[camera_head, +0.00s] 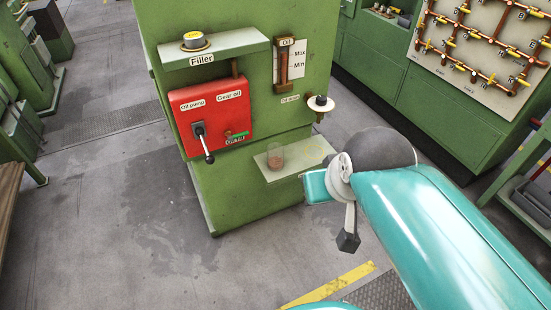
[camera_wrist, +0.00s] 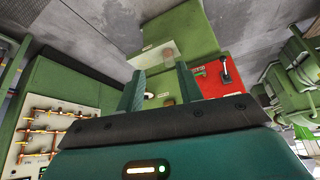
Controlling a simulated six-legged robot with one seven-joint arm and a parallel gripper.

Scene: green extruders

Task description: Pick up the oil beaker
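The oil beaker (camera_head: 276,156) is a small clear cup with reddish-brown contents. It stands upright on a pale green shelf (camera_head: 292,168) low on the front of the green oil machine (camera_head: 245,190).
Above the shelf are a red panel (camera_head: 210,118) with a lever, a filler ledge (camera_head: 215,49), an oil gauge (camera_head: 283,65) and a protruding drain tap (camera_head: 320,105). A pipe board (camera_head: 485,45) stands at right. The floor in front and left is clear.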

